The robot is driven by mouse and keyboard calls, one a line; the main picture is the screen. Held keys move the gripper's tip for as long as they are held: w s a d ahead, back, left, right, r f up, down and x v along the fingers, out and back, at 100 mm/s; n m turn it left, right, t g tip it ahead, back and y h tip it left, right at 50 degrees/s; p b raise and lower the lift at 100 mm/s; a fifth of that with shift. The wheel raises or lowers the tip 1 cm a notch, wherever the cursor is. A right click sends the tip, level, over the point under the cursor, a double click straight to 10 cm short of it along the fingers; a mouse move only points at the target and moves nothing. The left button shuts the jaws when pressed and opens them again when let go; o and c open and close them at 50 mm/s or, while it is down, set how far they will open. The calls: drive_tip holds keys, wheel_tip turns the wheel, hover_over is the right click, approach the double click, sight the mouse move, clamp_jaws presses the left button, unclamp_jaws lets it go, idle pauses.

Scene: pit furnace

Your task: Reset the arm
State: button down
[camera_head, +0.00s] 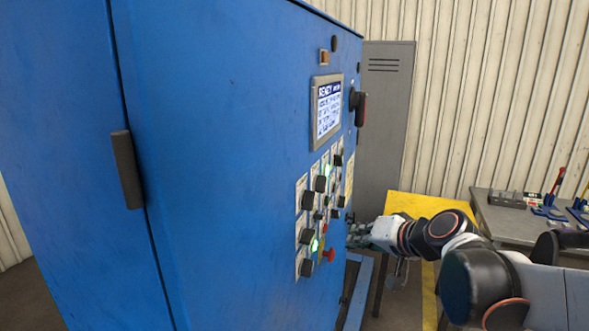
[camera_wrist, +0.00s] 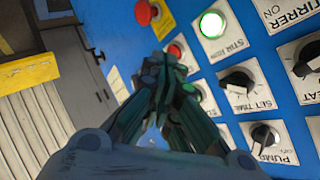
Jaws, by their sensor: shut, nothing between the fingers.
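My gripper (camera_head: 358,236) is at the lower right of the blue cabinet's control panel, with my arm reaching in from the right. In the wrist view my gripper (camera_wrist: 163,64) has its fingers together and empty, close in front of the panel. Whether the fingertips touch the panel cannot be told. Around them show a red mushroom button (camera_wrist: 146,12), a lit green button (camera_wrist: 212,24) and black knobs, including the "set time" knob (camera_wrist: 237,84) and the pump knob (camera_wrist: 264,136).
The blue cabinet (camera_head: 225,140) fills the left and carries a display screen (camera_head: 328,107). A grey locker (camera_head: 385,120) stands behind. A yellow-topped table (camera_head: 425,204) and a grey workbench (camera_head: 510,220) with tools lie behind and beside my arm.

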drive_tip(key=s+d+f+n+g+h+b, duration=0.1)
drive_tip(key=s+f+b, duration=0.3)
drive_tip(key=s+f, duration=0.4)
drive_tip(key=s+d+f+n+g+h+b, duration=0.2)
drive_tip(key=s+f, duration=0.7)
drive_tip(key=s, duration=0.5)
drive_tip(key=d+h+b, duration=0.1)
drive_tip(key=h+b, duration=0.1)
drive_tip(key=b, duration=0.1)
drive_tip(key=shift+s+g+h, duration=0.3)
drive_tip(key=shift+s+g, duration=0.05)
drive_tip(key=shift+g, duration=0.05)
drive_tip(key=shift+f, duration=0.15)
